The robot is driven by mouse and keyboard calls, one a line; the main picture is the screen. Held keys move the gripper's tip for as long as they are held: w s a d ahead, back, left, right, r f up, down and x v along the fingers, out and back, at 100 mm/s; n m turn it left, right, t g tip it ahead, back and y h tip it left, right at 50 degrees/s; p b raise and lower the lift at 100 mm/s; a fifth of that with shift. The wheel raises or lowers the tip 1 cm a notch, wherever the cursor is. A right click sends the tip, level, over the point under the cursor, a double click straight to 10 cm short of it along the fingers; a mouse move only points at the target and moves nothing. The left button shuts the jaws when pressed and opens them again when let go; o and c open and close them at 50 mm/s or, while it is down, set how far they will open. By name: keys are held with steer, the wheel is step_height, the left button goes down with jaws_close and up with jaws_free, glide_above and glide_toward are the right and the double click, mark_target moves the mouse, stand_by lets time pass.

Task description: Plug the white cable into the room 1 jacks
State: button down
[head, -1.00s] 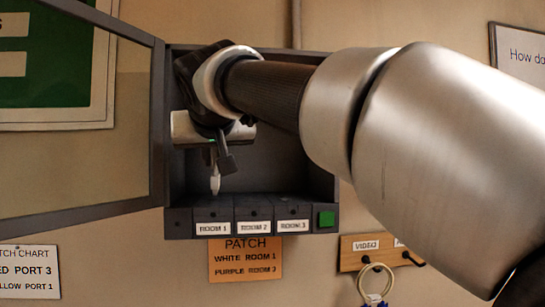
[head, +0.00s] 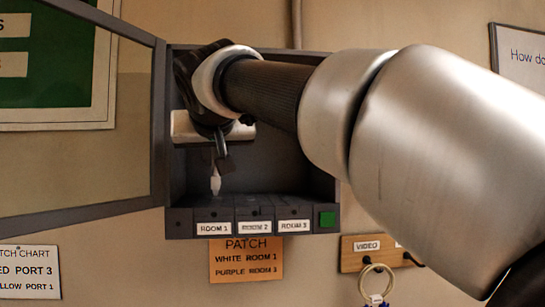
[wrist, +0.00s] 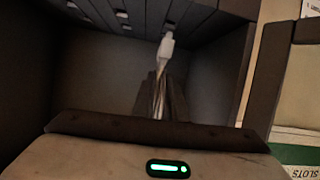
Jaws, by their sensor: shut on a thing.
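The white cable's plug (head: 215,183) hangs point-down below my gripper (head: 219,160), inside the open grey cabinet. My gripper is shut on the white cable, and its fingers partly hide it. In the wrist view the white plug (wrist: 167,45) extends from between my dark fingers (wrist: 160,95) toward the jack panel. The ROOM 1 jack block (head: 213,214) is at the left of the labelled row, beneath the plug. I cannot tell whether the plug tip touches a jack.
The ROOM 2 (head: 254,212) and ROOM 3 (head: 294,211) blocks stand to the right, with a green square (head: 327,219) at the end. The cabinet's open door frame (head: 158,125) is at left. An orange patch card (head: 246,262) hangs below. A coiled cable (head: 376,283) hangs lower right.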

steer(key=shift+f+b, duration=1)
steer(key=shift+b, duration=0.2)
stand_by(2.1)
steer(key=c, duration=1)
jaws_free()
steer(key=shift+c, duration=0.2)
steer(key=shift+v, duration=3.8)
